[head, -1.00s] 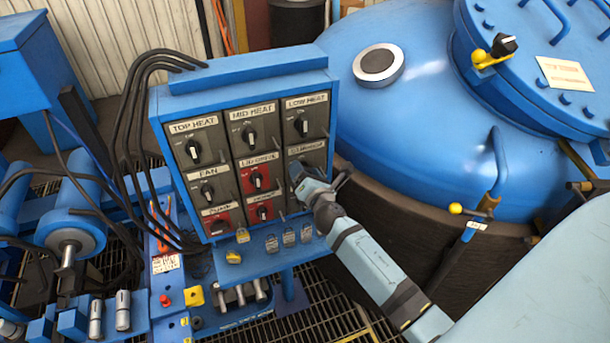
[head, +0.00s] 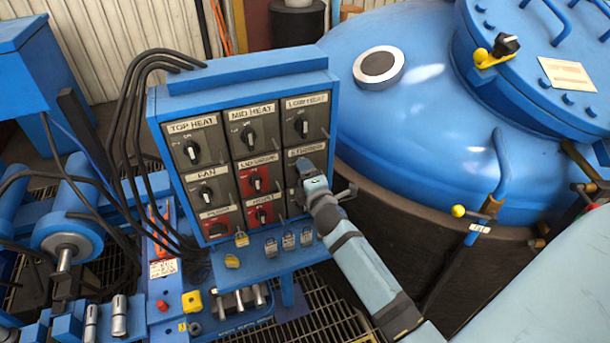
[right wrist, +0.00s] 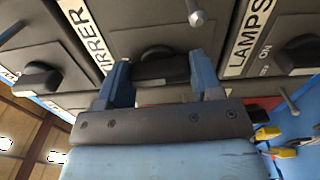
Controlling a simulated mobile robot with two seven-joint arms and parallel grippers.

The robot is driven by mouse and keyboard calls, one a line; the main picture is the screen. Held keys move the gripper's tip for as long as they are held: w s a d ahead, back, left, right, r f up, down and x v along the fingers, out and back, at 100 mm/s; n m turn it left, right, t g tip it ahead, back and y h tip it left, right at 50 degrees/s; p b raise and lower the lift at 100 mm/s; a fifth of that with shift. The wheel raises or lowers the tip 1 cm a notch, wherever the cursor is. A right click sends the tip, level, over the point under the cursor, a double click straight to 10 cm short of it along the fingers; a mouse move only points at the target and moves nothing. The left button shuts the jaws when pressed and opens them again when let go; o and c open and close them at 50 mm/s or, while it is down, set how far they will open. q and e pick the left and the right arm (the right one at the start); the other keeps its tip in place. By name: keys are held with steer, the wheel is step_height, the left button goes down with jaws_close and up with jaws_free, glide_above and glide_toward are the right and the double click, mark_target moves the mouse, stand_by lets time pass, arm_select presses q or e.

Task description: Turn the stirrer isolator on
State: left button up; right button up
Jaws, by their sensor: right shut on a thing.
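The stirrer isolator is a grey door (head: 318,160) on the blue switch panel, in the right column under LOW HEAT. Its label is partly readable in the head view, and part of it shows in the right wrist view (right wrist: 88,30). My right gripper (head: 303,168) is at this door and hides its knob in the head view. In the right wrist view, the black stirrer knob (right wrist: 157,68) sits between the two blue fingers of my right gripper (right wrist: 160,80), which is shut on it. The knob's exact pointing direction is hard to tell. My left gripper is not in view.
Other knobs on the panel include LOW HEAT (head: 301,126) and MID HEAT (head: 248,136). Several padlocks (head: 271,246) hang on the shelf below. The blue furnace vessel (head: 440,130) stands close on the right. Black cables (head: 125,130) run down the panel's left side.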

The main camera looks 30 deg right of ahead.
steer(key=shift+m, duration=0.5)
steer(key=o, duration=0.6)
steer(key=shift+o, duration=0.2)
steer(key=shift+s, duration=0.1)
steer(key=b+v, duration=0.2)
steer(key=v, duration=1.1)
steer(key=shift+s, duration=0.35)
